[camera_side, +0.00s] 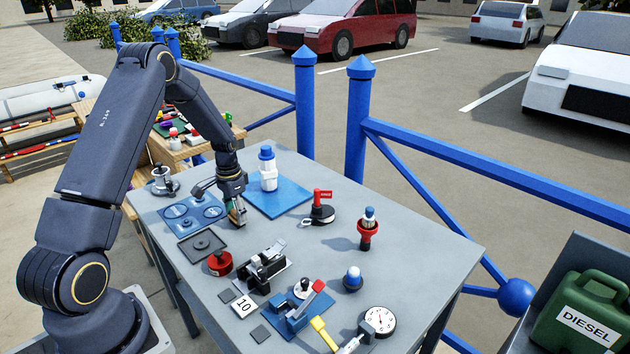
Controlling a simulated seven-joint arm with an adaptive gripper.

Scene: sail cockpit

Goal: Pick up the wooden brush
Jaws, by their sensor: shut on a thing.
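My gripper (236,218) points down over the grey table, just right of the blue plate with round recesses. It is shut on a small tan piece, which I take to be the wooden brush (238,212). The fingers hide most of the brush, so its bristles and full shape do not show. Its lower end is close to the tabletop; I cannot tell whether it touches.
The grey table (410,248) holds a white bottle (268,170) on a blue mat (290,200) behind my gripper. A dark square tray (202,246), a red round piece (220,263) and a black-and-silver fitting (264,268) stand in front. A blue railing (358,110) runs behind.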

